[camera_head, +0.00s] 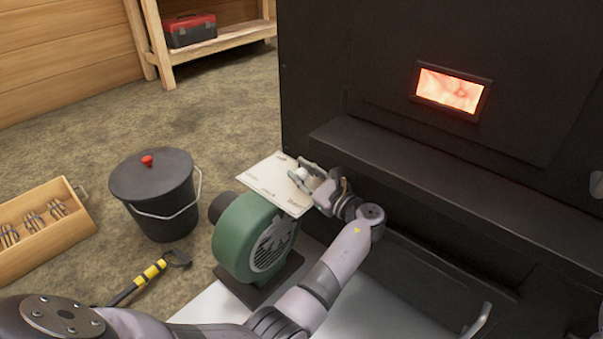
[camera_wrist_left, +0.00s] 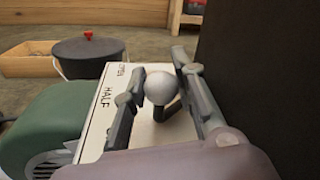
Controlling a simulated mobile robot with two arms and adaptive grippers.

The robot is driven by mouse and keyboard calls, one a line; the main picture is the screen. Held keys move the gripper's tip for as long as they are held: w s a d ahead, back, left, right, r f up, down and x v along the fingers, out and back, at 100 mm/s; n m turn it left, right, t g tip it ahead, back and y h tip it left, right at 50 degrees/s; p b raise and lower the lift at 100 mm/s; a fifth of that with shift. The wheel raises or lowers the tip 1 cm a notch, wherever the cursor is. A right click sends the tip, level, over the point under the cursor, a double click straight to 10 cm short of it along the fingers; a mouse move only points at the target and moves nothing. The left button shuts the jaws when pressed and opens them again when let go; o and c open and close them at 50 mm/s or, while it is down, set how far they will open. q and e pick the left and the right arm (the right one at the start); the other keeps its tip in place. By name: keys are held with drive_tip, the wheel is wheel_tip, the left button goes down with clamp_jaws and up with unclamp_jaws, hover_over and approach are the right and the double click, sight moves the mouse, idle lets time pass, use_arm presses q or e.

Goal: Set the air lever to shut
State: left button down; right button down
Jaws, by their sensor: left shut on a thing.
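The air lever has a white ball knob (camera_wrist_left: 160,88) on a dark bent stem, seen in the left wrist view. Its pale plate (camera_head: 268,186) sits on top of the green blower (camera_head: 240,240) and reads OPEN and HALF in the left wrist view; a further label is mostly hidden. My left gripper (camera_head: 309,178) is shut on the air lever, with its fingers on either side of the knob. In the head view the knob (camera_head: 300,173) is partly covered by the fingers. My right gripper is not in view.
A black furnace (camera_head: 390,110) with a glowing window (camera_head: 449,91) stands close beside my left gripper. A lidded black bucket (camera_head: 155,190), a wooden tray (camera_head: 65,240) and a yellow-banded tool (camera_head: 150,272) are on the left floor. A red toolbox (camera_head: 190,30) is on a shelf behind.

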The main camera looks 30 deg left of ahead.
use_arm(q)
drive_tip(key=shift+a, duration=0.1)
drive_tip(key=c, duration=1.3)
unclamp_jaws()
